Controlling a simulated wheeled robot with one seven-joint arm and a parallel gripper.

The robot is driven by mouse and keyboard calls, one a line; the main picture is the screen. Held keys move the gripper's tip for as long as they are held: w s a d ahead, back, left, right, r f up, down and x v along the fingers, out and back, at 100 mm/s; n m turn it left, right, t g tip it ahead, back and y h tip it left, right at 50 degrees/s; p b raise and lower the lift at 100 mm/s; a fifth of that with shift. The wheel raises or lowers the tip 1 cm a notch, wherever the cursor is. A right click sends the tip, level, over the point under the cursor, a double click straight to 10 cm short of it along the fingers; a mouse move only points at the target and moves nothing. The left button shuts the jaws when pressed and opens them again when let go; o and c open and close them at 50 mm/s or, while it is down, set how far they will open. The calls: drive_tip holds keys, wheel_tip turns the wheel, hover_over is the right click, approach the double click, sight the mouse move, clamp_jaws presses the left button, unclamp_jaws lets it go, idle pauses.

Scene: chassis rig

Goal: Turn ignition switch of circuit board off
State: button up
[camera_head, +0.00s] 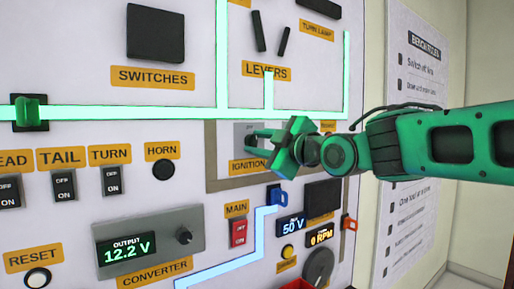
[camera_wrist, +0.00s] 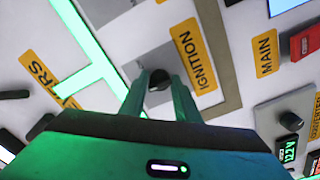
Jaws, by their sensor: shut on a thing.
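The ignition switch is a small dark knob (camera_wrist: 159,80) on a grey plate (camera_head: 243,132) above the yellow IGNITION label (camera_head: 248,166). My gripper (camera_head: 252,142) reaches in from the right in the head view. In the wrist view its two green fingers (camera_wrist: 160,88) stand on either side of the knob and are shut on it. The knob is mostly hidden by the fingers in the head view. I cannot tell the knob's exact turn position. The circuit board (camera_head: 75,235) is the white upright panel behind it.
A red MAIN switch (camera_head: 238,232) and a blue connector (camera_head: 277,196) lie below the ignition plate. A raised grey frame (camera_head: 211,160) borders the ignition area. The converter box (camera_head: 150,245) juts out at lower left. Glowing green strips (camera_head: 130,113) run across the panel above.

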drive_tip(key=shift+s+a+f+n, duration=0.1)
drive_tip(key=shift+a+f+n, duration=0.05)
drive_tip(key=shift+n, duration=0.45)
drive_tip(key=o, duration=1)
drive_tip(key=v, duration=1)
drive_tip(key=shift+s+d, duration=0.25)
drive_tip(key=shift+d, duration=0.1)
